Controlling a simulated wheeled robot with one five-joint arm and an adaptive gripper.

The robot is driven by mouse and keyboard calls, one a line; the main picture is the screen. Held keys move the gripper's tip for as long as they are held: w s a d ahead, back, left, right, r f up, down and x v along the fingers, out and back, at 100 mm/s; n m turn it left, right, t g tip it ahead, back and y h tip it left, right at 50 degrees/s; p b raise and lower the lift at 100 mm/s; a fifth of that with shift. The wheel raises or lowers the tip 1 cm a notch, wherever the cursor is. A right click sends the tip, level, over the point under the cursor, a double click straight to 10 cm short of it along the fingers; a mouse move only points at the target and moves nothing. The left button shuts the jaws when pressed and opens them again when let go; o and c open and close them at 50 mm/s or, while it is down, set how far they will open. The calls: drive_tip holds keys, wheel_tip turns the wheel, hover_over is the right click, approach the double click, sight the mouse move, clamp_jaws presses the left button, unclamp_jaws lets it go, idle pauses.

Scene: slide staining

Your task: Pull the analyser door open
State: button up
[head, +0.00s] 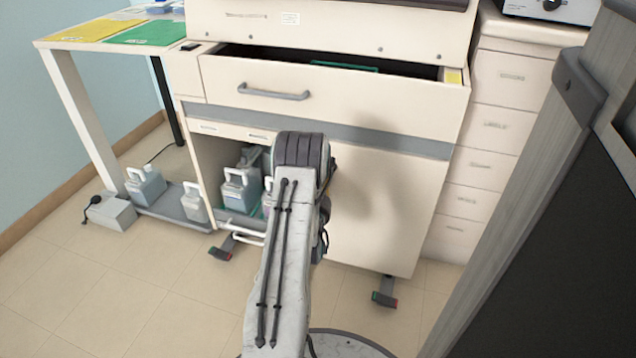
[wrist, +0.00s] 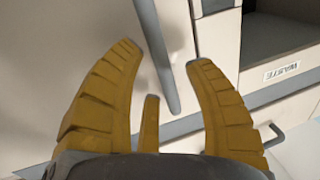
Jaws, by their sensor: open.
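The analyser (head: 345,30) is a large cream cabinet in the head view. Its lower right front is a plain cream door panel (head: 385,200) that looks flush with the front; the same cream surface fills the left of the wrist view (wrist: 50,50). A grey bar handle (wrist: 152,40) runs steeply down between the yellow fingers of my gripper (wrist: 163,56). My gripper is open, one finger on each side of the bar. I cannot tell whether either finger touches it. In the head view my arm hides the fingers and this handle.
Above, a drawer (head: 330,105) with a grey handle (head: 273,93) stands out. An open bay at lower left holds jugs (head: 238,190). A WASTE label (wrist: 282,71) and another handle (wrist: 272,136) are at right. A grey-edged dark structure (head: 560,230) stands close at right.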

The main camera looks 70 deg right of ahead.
drive_tip(key=shift+d, duration=0.3)
clamp_jaws()
idle(0.5)
